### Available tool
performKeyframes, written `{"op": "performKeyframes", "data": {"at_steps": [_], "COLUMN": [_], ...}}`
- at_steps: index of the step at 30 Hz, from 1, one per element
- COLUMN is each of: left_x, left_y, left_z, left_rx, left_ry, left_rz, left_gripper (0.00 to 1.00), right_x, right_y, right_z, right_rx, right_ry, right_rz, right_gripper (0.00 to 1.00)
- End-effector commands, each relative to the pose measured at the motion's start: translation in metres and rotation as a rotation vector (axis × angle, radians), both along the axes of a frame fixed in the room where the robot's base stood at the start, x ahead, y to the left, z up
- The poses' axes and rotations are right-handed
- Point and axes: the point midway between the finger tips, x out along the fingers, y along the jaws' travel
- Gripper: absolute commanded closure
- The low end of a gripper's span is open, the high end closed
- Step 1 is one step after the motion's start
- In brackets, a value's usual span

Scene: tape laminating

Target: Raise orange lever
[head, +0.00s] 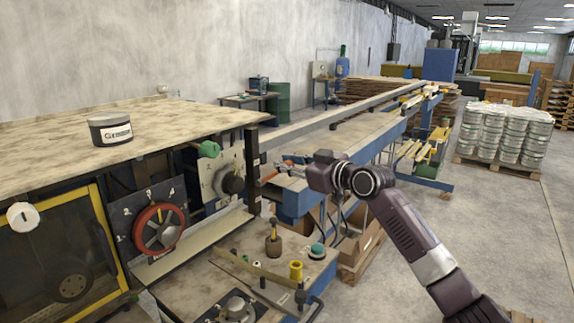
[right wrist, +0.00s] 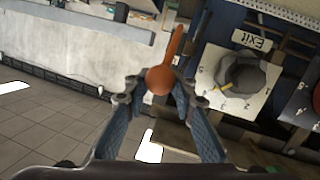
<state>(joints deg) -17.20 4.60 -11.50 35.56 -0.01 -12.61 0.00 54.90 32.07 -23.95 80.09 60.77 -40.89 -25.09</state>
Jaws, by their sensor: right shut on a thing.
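The orange lever (right wrist: 169,55) shows in the right wrist view as a tapered orange handle with a round knob at its near end. The knob sits between the fingertips of my right gripper (right wrist: 158,88), which is shut on it. In the head view, the orange lever (head: 270,178) is a small orange piece beside the machine's dial panel. My right gripper (head: 288,171) reaches it from the right, with the wrist hiding part of the area. My left gripper is not in view.
A dial panel with a dark knob (head: 232,180) stands left of the lever; the dial (right wrist: 240,80) is close in the right wrist view. A red handwheel (head: 158,229) is further left. A lower bench (head: 225,277) carries small tools. Open floor lies to the right.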

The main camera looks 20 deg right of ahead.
Motion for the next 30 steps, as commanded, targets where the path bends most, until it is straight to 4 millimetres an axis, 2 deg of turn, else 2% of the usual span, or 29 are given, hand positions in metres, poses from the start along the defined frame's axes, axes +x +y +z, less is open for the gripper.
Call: {"op": "performKeyframes", "data": {"at_steps": [1, 8, 9, 14, 25, 30], "left_x": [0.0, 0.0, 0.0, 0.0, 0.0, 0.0], "left_y": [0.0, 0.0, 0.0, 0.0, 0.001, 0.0], "left_z": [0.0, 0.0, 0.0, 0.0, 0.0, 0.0], "left_rx": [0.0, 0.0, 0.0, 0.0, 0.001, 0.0], "left_ry": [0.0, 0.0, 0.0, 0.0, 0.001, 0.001], "left_rz": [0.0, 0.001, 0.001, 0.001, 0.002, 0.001], "left_gripper": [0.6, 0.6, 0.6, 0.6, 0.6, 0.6], "right_x": [0.0, 0.0, 0.0, 0.0, -0.003, -0.021], "right_y": [-0.001, -0.001, -0.001, -0.001, -0.002, -0.011], "right_z": [0.006, 0.006, 0.006, 0.003, 0.001, 0.003], "right_rx": [0.005, 0.004, 0.004, 0.002, 0.0, -0.003], "right_ry": [-0.012, -0.011, -0.011, -0.007, -0.002, -0.001], "right_rz": [-0.003, -0.002, -0.002, -0.002, -0.001, -0.002], "right_gripper": [1.0, 1.0, 0.76, 0.6, 0.6, 0.6]}}
